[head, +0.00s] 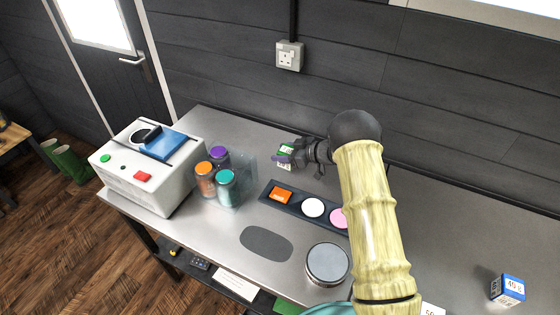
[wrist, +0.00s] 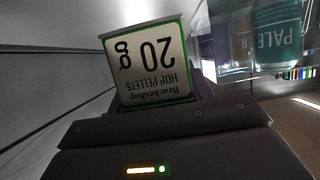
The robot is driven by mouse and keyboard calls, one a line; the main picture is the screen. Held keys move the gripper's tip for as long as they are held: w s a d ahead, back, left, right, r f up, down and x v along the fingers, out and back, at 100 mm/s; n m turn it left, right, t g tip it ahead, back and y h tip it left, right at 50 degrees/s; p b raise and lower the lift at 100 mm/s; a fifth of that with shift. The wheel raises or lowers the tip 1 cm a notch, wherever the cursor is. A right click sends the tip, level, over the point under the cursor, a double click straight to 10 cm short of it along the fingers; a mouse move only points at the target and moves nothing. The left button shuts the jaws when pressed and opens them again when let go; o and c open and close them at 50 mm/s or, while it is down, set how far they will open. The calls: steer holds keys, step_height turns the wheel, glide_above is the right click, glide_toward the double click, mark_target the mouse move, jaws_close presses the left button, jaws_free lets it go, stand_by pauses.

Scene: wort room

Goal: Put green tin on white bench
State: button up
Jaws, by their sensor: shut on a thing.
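The green tin (head: 286,149) is a small box with green edges and a white label. My gripper (head: 291,157) is shut on it over the back part of the grey metal table. In the wrist view the green tin (wrist: 150,62) shows its label, upside down, reading "Brackenhop hop pellets 20 g". I cannot tell whether the tin touches the table. I cannot make out a white bench in either view.
The grey metal table (head: 225,257) carries a white machine (head: 150,180), lidded jars (head: 205,185) in a clear holder, a dark tray (head: 268,195) of coloured pieces, a round tin (head: 327,264) and a blue-white box (head: 508,289). Clear tabletop shows at right.

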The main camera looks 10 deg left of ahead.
steer(key=shift+a+f, duration=0.15)
steer(key=shift+a, duration=0.05)
steer(key=shift+s, duration=0.25)
steer(key=shift+d+f, duration=0.15)
steer(key=shift+f, duration=0.05)
steer(key=shift+w+f+p, duration=0.15)
steer(key=shift+f+p, duration=0.35)
steer(key=shift+f, duration=1.3)
steer(key=shift+f, duration=0.1)
steer(key=o, duration=0.6)
steer(key=shift+f, duration=0.1)
steer(key=o, duration=0.4)
steer(key=shift+o, duration=0.2)
